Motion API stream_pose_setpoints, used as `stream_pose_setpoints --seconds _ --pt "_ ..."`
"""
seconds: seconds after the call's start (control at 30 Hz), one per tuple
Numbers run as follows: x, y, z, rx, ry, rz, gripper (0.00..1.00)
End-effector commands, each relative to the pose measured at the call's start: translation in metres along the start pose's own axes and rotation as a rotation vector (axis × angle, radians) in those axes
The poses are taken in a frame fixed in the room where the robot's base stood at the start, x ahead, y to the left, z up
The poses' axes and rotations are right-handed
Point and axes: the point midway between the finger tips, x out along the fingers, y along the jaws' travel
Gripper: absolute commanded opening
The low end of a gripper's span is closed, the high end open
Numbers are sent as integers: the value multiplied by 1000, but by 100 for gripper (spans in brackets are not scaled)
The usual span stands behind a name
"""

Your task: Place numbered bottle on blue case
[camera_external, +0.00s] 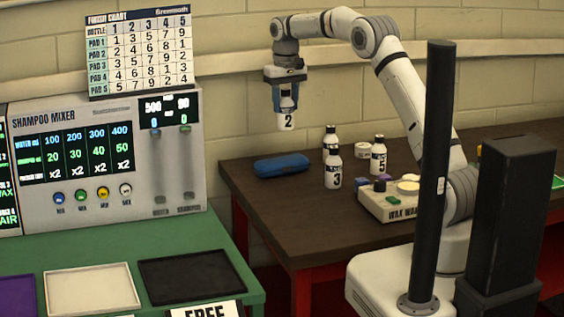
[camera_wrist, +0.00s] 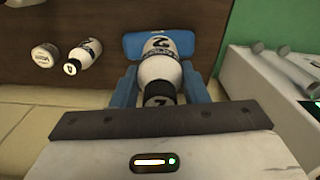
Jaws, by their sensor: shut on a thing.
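My gripper (camera_external: 287,90) is shut on a white bottle marked 2 (camera_external: 287,121) and holds it upright in the air above the brown table. In the wrist view the bottle (camera_wrist: 158,70) sits between the blue fingers, its dark cap towards the camera. The blue case (camera_external: 282,165) lies on the table below the bottle, with a clear gap between them. In the wrist view the case (camera_wrist: 133,42) shows behind the bottle, which hides its middle.
A bottle marked 3 (camera_external: 333,170), two other bottles (camera_external: 330,137) (camera_external: 378,157) and a small jar (camera_external: 362,149) stand right of the case. A wax device (camera_external: 390,207) is nearer the arm. The shampoo mixer (camera_external: 100,165) and green counter (camera_external: 215,238) are left.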

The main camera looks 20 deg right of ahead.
Motion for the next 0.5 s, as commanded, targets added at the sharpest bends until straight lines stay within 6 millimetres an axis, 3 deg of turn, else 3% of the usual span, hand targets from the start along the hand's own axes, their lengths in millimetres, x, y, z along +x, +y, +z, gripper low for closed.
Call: stream_pose_setpoints --seconds 0.33,0.5 --pt "51 1 -4 -2 -3 0 14" --pt "65 1 -5 -2 0 0 14"
